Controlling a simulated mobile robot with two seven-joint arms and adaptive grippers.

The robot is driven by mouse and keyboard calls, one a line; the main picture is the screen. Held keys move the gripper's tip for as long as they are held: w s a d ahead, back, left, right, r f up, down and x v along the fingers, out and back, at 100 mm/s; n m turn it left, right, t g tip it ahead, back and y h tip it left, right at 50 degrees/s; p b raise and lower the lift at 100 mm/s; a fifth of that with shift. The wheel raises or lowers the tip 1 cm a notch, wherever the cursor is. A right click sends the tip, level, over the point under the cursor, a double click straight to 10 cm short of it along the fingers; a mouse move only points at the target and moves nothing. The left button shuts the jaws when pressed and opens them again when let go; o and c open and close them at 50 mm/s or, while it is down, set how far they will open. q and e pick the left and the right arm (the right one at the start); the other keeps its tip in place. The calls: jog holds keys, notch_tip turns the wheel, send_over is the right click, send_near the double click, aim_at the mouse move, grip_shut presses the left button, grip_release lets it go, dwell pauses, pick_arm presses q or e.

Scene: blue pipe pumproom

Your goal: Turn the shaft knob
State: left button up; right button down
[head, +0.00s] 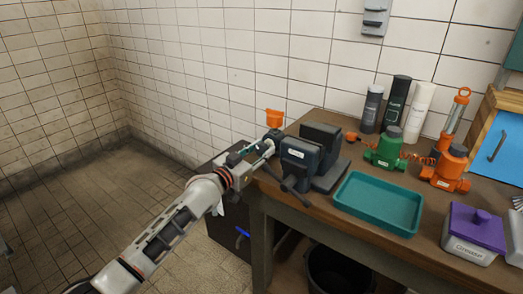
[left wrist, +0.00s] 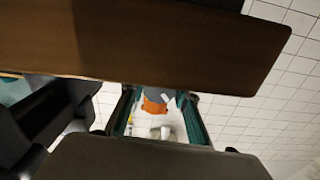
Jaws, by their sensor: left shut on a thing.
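My left gripper (head: 264,147) is at the table's left corner, beside the dark grey vise (head: 298,155). An orange piece (head: 273,117), flared at its top, stands just above the fingertips; I take it as the shaft knob. In the left wrist view my left gripper's teal fingers (left wrist: 160,112) stand to both sides of the orange piece (left wrist: 154,106) and a grey part joined to it. The gripper is shut on it, though the contact itself is partly hidden. My right gripper is not in view.
The wooden table (head: 330,214) carries a teal tray (head: 347,205), green (head: 385,150) and orange (head: 447,170) devices, several bottles and a purple-lidded box (head: 475,232). A dark bucket (head: 335,270) is beneath it. The tiled floor at left is free.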

pick_arm(q)
jog(key=n, duration=0.6)
dwell(0.6)
jog(key=o, duration=1.1)
jog(key=shift+v, duration=6.05)
